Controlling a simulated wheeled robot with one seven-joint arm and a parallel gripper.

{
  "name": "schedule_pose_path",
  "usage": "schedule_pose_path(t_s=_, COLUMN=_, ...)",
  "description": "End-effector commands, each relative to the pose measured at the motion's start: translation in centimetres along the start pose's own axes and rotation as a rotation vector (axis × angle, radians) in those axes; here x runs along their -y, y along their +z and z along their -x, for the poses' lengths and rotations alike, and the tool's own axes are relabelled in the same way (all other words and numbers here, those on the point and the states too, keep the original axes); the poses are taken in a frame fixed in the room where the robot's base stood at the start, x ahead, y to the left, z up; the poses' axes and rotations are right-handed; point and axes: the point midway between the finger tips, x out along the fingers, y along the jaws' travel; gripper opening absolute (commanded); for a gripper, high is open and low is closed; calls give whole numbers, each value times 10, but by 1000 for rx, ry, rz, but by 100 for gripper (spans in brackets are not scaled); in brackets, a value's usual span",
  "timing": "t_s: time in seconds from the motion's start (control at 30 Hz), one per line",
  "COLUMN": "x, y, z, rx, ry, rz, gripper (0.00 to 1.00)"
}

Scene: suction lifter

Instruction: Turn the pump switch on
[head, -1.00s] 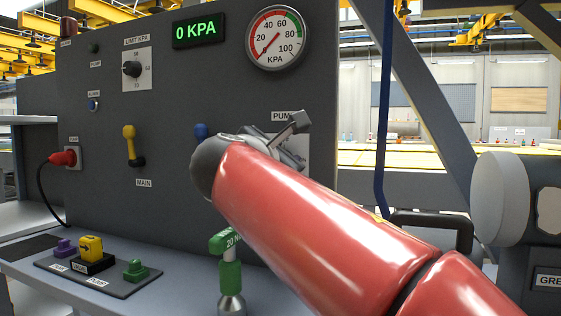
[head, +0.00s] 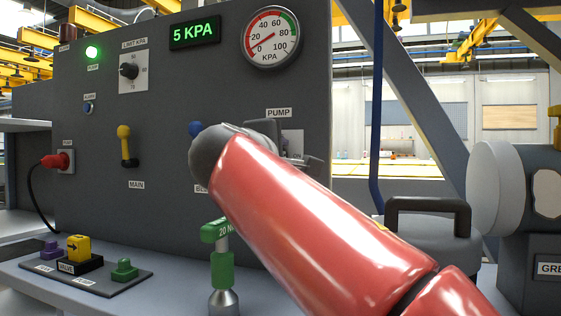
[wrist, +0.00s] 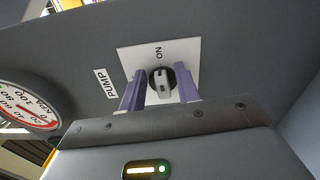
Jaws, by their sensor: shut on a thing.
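The pump switch (wrist: 161,80) is a dark round knob with a light grey bar, on a white plate marked ON on the grey panel. In the wrist view its bar lines up roughly with the ON mark. My gripper (wrist: 160,88) is shut on the switch, with one purple finger on each side of it. In the head view my red arm and the gripper hide the switch, and only part of its white plate (head: 292,142) shows below the PUMP label (head: 278,113). The green display (head: 194,31) reads 5 KPA, and the lamp (head: 92,52) marked PUMP is lit green.
The round gauge (head: 271,38) is above the switch. The yellow MAIN lever (head: 125,145) and a blue knob (head: 195,130) are left of my gripper. A green-topped stand (head: 222,255) and a valve board (head: 125,272) are below on the bench.

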Motion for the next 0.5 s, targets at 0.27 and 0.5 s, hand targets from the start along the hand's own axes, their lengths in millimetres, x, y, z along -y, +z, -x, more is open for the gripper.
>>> schedule_pose_path(t_s=0.27, x=4, y=-1, z=0, rx=0, ry=-3, rz=-86, gripper=10)
schedule_pose_path(t_s=0.5, x=3, y=-1, z=0, rx=0, ry=-3, rz=-104, gripper=9)
